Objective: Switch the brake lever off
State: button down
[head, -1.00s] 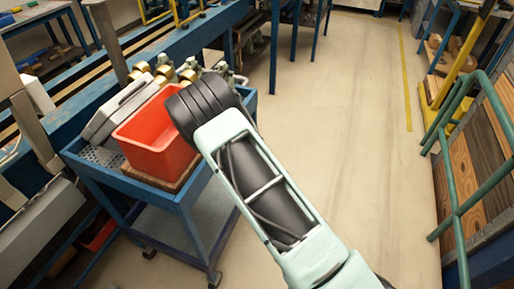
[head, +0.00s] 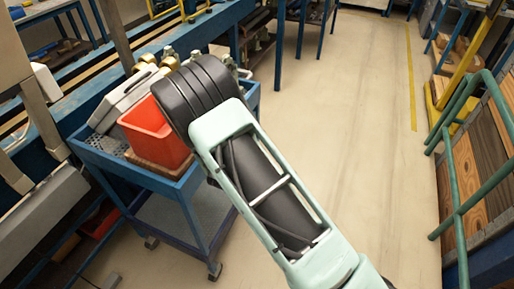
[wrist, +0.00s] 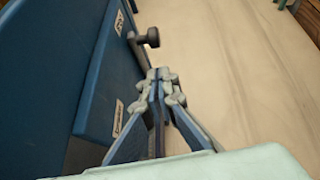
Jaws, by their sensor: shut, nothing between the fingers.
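In the wrist view, a dark lever with a round knob (wrist: 148,38) sticks out from the side of a blue panel (wrist: 65,75). It looks like the brake lever. My gripper (wrist: 161,74) is shut and empty, with its fingertips together. In the picture the fingertips are just below the knob, with a gap between them. In the head view my arm's dark joint and pale green link show, but my gripper is hidden and I cannot make out the lever.
Two small pale labels are on the panel; I cannot read them. In the head view, a blue cart (head: 183,187) carries a red bin (head: 155,134) and a grey case (head: 124,102) beside my arm. A green railing (head: 449,150) stands at right. Floor (head: 345,120) between is clear.

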jog(key=v, duration=0.5)
jog(key=shift+w+r, duration=0.1)
jog(key=shift+r, duration=0.1)
jog(key=shift+d, duration=0.1)
